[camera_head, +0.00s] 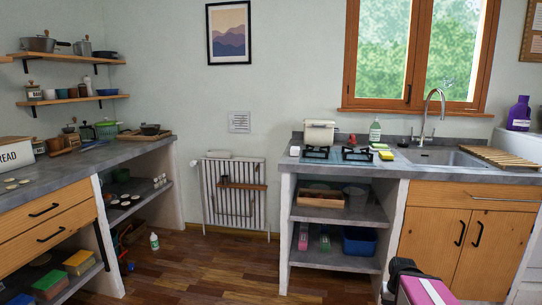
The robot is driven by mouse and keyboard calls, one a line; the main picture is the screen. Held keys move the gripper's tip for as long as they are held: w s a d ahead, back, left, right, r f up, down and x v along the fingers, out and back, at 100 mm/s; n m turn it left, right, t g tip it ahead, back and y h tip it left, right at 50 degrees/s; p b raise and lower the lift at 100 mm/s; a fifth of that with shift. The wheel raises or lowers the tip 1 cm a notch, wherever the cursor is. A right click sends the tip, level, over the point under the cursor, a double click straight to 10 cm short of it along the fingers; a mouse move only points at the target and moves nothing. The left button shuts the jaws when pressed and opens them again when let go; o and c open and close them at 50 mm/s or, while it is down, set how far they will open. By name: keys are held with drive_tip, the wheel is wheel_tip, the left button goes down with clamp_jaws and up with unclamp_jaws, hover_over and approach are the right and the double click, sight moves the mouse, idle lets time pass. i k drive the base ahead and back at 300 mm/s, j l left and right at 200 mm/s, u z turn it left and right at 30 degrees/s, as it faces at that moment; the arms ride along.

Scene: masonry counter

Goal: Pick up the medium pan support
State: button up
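Two black pan supports sit on the hob on the right counter: a left one (316,153) and a right one (357,155). They look similar in size from here, and I cannot tell which is the medium one. The hob's light blue surface (338,162) shows around them. A part of my arm, dark with a magenta panel, shows at the bottom right, well in front of and below the hob. My gripper's fingers cannot be made out.
A cream box-like item (319,133) stands behind the left support. A yellow sponge (386,155) and a soap bottle (375,131) are close to the right support. The sink (440,157) and tap (431,115) lie further right. Wooden floor (215,262) is open left of the counter.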

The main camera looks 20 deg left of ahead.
sight(305, 151)
drive_tip(key=i+u, duration=0.35)
drive_tip(key=i, duration=0.15)
drive_tip(key=i+u, duration=0.35)
drive_tip(key=i, duration=0.15)
drive_tip(key=i+l+z, duration=0.1)
drive_tip(key=i, duration=0.25)
